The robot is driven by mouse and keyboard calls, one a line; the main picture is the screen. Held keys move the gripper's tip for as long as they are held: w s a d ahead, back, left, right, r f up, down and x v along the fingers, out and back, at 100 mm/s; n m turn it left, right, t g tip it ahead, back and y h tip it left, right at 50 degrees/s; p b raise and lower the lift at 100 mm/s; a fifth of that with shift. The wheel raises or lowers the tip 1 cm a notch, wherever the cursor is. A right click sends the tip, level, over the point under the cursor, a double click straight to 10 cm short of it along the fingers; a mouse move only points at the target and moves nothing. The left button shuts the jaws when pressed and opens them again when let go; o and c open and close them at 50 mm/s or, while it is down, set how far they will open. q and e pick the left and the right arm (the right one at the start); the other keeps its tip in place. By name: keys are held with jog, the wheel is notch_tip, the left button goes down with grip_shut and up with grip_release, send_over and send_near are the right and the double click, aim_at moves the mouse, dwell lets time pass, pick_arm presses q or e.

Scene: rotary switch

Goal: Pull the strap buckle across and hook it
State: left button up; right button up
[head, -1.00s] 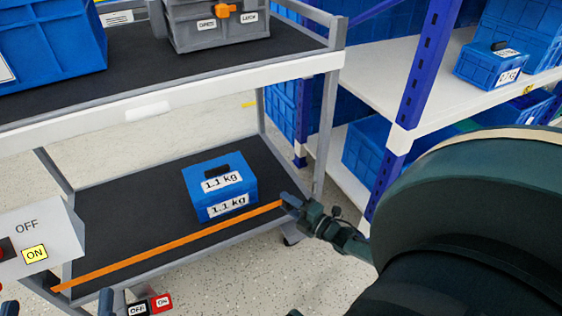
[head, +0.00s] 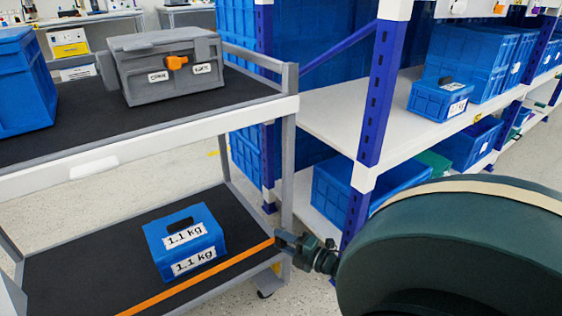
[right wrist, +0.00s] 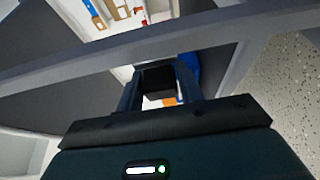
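An orange strap (head: 205,285) runs taut and straight along the front of the cart's lower shelf (head: 75,255), in front of a blue 1.1 kg box (head: 185,240). Its right end meets my right gripper (head: 282,240), by the foot of the cart's right front post. In the right wrist view, a dark block, which looks like the buckle (right wrist: 158,80), sits between the two fingers of that gripper (right wrist: 160,92), with a bit of orange below it. The hook is not clearly visible. My left gripper is out of view.
A grey case (head: 170,75) with an orange latch and a blue crate (head: 25,85) stand on the cart's upper shelf. A rack with a blue upright (head: 380,90) and blue bins stands close at right. Speckled floor (head: 300,290) is clear beside the cart.

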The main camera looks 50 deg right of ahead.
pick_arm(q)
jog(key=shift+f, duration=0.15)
pick_arm(e)
jog(key=o, duration=0.4)
jog(key=shift+s, duration=0.1)
jog(key=shift+s+r, duration=0.1)
jog(key=shift+s, duration=0.25)
pick_arm(q)
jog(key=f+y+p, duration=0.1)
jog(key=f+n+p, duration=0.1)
jog(key=p, duration=0.1)
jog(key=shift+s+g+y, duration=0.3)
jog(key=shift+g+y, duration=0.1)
pick_arm(e)
jog(key=s+d, duration=0.2)
jog(key=s, duration=1)
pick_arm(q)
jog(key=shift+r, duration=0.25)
